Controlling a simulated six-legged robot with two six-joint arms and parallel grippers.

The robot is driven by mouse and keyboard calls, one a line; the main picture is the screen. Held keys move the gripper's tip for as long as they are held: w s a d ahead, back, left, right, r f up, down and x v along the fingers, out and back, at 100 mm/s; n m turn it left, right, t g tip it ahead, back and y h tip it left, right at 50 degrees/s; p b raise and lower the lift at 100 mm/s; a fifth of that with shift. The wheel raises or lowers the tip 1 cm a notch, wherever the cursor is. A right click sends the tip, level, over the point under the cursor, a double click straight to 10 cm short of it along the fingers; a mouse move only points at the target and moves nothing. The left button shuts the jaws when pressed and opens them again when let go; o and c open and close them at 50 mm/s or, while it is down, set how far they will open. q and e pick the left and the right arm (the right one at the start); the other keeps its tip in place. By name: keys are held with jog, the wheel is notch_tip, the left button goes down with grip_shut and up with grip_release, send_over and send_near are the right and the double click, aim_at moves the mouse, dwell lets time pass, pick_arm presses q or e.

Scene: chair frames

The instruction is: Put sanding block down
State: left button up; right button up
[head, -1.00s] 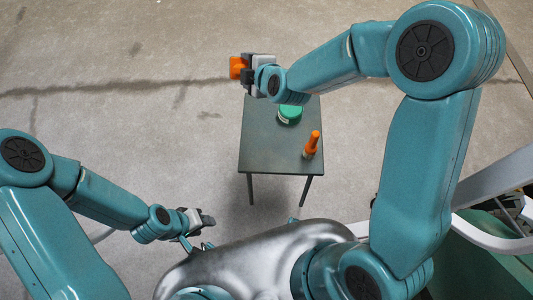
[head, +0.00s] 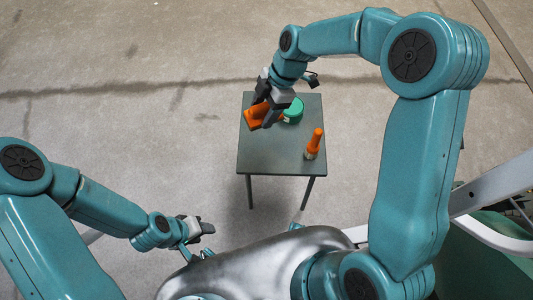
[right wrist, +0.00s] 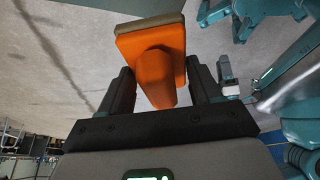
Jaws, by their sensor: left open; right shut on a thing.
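The orange sanding block (head: 255,117) is between the fingers of my right gripper (head: 266,112), over the far left part of the small dark table (head: 272,155). In the right wrist view the sanding block (right wrist: 160,65) shows its orange grip between the dark fingers (right wrist: 160,88), and a broader base with a tan edge beyond them. My right gripper is shut on it. I cannot tell whether the block touches the tabletop. My left gripper (head: 206,228) is open and empty, low and to the left of the table.
A green round item (head: 294,111) stands on the table just right of the block. An orange-handled tool (head: 314,144) stands near the right edge. The middle and front left of the tabletop are clear. White frame parts (head: 490,195) lie at the right.

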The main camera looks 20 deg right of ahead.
jog(key=b, duration=0.2)
send_over(262, 154)
jog(key=d, duration=0.2)
jog(key=f, duration=1.5)
jog(key=shift+a+f, duration=0.1)
jog(key=shift+a, duration=0.1)
jog(key=shift+f, duration=2.4)
jog(key=shift+f, duration=0.15)
jog(key=o, duration=0.9)
jog(key=shift+o, duration=0.2)
